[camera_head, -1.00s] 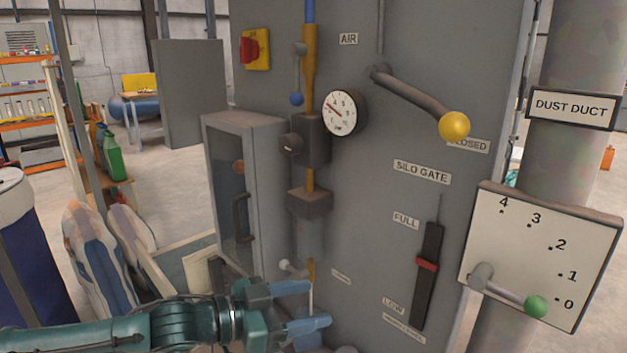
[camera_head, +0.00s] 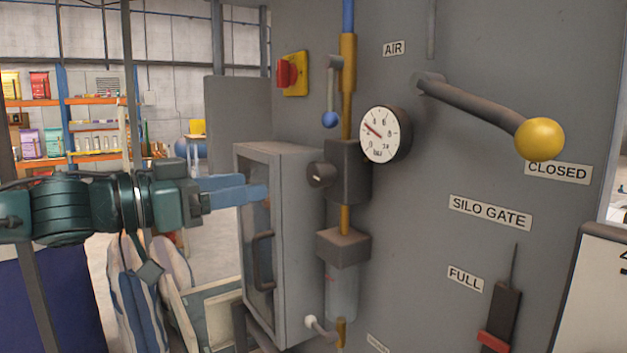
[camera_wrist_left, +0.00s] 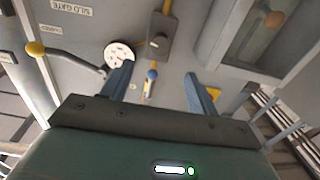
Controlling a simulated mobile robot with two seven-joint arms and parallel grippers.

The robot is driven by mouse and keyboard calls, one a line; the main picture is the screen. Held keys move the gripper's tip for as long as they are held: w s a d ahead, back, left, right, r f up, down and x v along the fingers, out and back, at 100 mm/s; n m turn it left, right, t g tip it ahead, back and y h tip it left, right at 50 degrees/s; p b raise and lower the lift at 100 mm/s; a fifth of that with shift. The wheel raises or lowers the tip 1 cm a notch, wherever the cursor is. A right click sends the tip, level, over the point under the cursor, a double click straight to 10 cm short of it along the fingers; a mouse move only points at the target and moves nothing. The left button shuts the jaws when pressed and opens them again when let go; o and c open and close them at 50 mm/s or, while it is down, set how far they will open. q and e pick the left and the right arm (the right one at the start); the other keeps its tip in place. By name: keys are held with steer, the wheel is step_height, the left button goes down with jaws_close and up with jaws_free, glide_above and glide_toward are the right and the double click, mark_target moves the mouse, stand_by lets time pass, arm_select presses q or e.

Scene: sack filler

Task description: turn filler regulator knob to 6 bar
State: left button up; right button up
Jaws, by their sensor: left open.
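The small dark regulator knob (camera_head: 320,174) sticks out to the left of the grey regulator body (camera_head: 349,172) on the air line. The round white gauge (camera_head: 381,135) is beside it, its red needle pointing up and left; its small numerals are hard to read. My left gripper (camera_head: 262,192) reaches in from the left, open and empty, its blue fingers apart from the knob and short of it. In the left wrist view, the gauge (camera_wrist_left: 119,53) and regulator body (camera_wrist_left: 160,37) show beyond the two spread fingers (camera_wrist_left: 159,72). My right gripper is not visible.
A grey cabinet (camera_head: 300,200) with a glass door stands just below and beside my left gripper. A blue-tipped lever (camera_head: 330,119) hangs above the knob. A yellow-ended silo gate lever (camera_head: 539,139) juts out at right. A filter bowl (camera_head: 342,290) sits below.

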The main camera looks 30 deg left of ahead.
mark_target(312, 176)
arm_select(q)
steer(key=p+x, duration=0.2)
steer(key=x, duration=0.8)
steer(key=shift+d+r, duration=0.1)
steer(key=shift+r, duration=0.1)
steer(key=shift+p+x, duration=0.65)
steer(key=shift+x, duration=0.25)
steer(key=shift+w+f, duration=0.15)
steer(key=shift+w, duration=0.05)
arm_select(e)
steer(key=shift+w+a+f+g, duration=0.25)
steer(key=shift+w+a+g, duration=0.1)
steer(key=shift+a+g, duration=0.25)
arm_select(q)
steer(key=shift+c, duration=0.2)
steer(key=c, duration=1)
steer(key=shift+o, duration=0.2)
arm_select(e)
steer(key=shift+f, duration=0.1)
